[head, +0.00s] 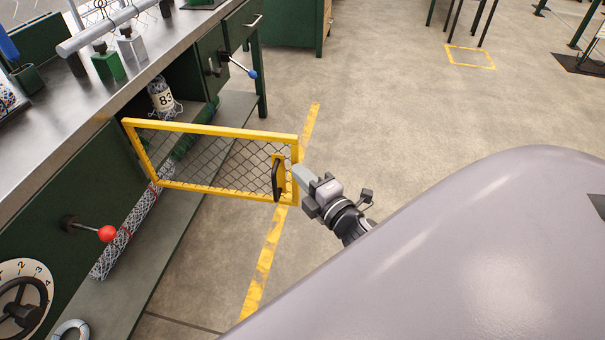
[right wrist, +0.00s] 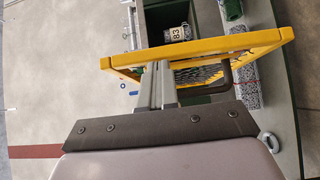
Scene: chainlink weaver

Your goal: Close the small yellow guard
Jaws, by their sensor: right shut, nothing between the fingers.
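The small yellow guard (head: 215,130) is a yellow frame with wire mesh and a dark handle (head: 276,180) near its free end. It stands swung out from the green machine, open. My right gripper (head: 298,172) is shut and empty, with its fingertips at the outer side of the guard's free end, close to or touching the frame; I cannot tell which. In the right wrist view the guard (right wrist: 205,47) crosses just beyond my shut fingers (right wrist: 156,75). My left gripper is not in view.
The green machine (head: 65,200) carries a red-knobbed lever (head: 107,233), a blue-knobbed lever (head: 252,74) and a handwheel (head: 22,308). A roll of mesh labelled 83 (head: 162,98) sits in the opening behind the guard. Open floor with a yellow line (head: 262,265) lies to the right.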

